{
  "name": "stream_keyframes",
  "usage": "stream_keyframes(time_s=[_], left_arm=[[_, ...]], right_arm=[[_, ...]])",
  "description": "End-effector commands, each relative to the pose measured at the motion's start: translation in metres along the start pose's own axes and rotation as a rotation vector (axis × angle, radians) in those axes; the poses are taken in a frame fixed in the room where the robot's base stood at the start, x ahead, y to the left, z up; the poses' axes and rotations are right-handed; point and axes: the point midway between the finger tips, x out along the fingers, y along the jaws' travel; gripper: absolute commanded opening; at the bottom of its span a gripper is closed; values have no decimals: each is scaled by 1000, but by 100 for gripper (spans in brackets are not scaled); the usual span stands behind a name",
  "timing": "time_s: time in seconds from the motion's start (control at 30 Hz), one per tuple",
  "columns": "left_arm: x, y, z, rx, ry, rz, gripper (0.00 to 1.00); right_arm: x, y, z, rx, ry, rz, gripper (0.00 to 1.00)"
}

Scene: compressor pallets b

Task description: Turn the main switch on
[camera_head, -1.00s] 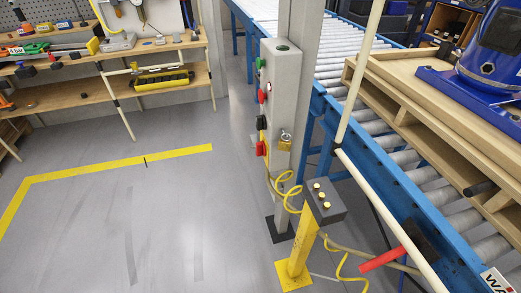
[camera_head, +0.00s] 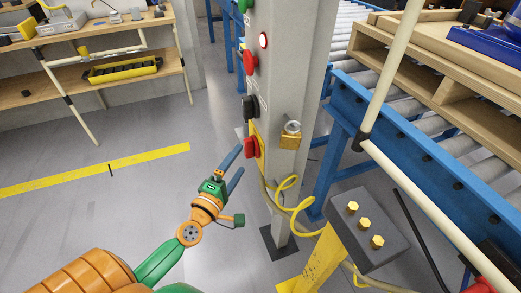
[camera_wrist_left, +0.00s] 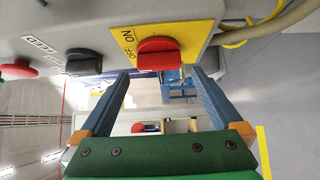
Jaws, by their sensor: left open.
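The main switch (camera_head: 252,148) is a red knob on a yellow plate, low on the grey control post. In the left wrist view the red knob (camera_wrist_left: 157,53) sits on the yellow plate (camera_wrist_left: 192,28) marked ON and OFF. Its handle lies roughly crosswise in that view. My left gripper (camera_head: 238,160) is open and empty, just left of the knob in the head view. In the left wrist view its fingers (camera_wrist_left: 159,75) stand apart on either side below the knob. I cannot tell whether they touch it. My right gripper is out of view.
A black selector (camera_head: 250,107), a red button (camera_head: 250,62) and a lit lamp (camera_head: 263,40) sit above the switch. A padlock (camera_head: 291,138) hangs on the post. A pedestal box (camera_head: 362,228) stands right, beside the blue conveyor (camera_head: 390,135). Left floor is clear.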

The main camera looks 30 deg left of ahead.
Motion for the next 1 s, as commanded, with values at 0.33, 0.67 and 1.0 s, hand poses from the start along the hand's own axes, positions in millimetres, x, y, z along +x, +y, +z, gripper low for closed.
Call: stream_keyframes(time_s=[0.33,0.67,1.0], left_arm=[[50,1,0,3,-1,-1,100],[54,0,0,5,-1,-3,97],[54,0,0,6,-2,-2,29]], right_arm=[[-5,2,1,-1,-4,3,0],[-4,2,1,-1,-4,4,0],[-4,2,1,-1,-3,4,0]])
